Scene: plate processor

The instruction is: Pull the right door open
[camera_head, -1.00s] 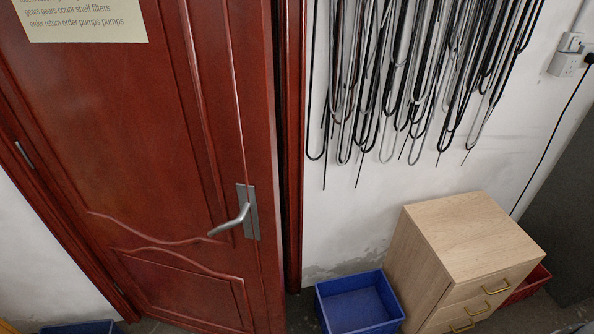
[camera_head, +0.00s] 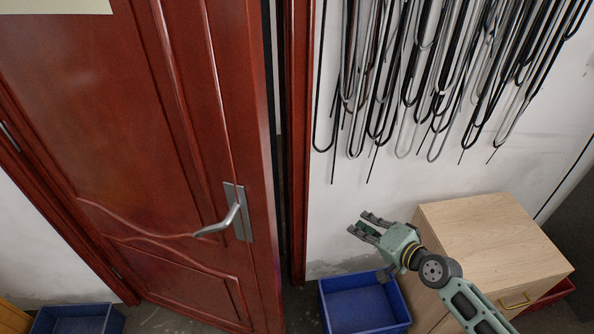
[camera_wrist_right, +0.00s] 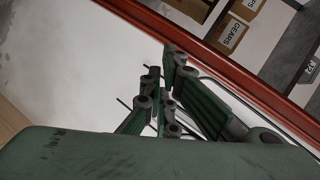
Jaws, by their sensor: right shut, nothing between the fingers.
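The red-brown wooden door (camera_head: 150,130) fills the left of the head view and stands slightly ajar, with a narrow dark gap at its right edge. Its silver lever handle (camera_head: 230,214) is on a metal plate near that edge. My right gripper (camera_head: 365,225) is to the right of the handle and the door frame (camera_head: 297,150), in front of the white wall, and touches neither in view. It is shut and empty. Its green fingers (camera_wrist_right: 168,100) also show in the right wrist view, with a red frame strip (camera_wrist_right: 215,58) beyond. My left gripper is not in view.
A wooden drawer cabinet (camera_head: 490,245) and a blue bin (camera_head: 362,303) stand below my right arm. Another blue bin (camera_head: 80,318) is at lower left. Black and grey loops (camera_head: 430,80) hang on the wall. Boxes marked GEARS (camera_wrist_right: 232,33) show in the wrist view.

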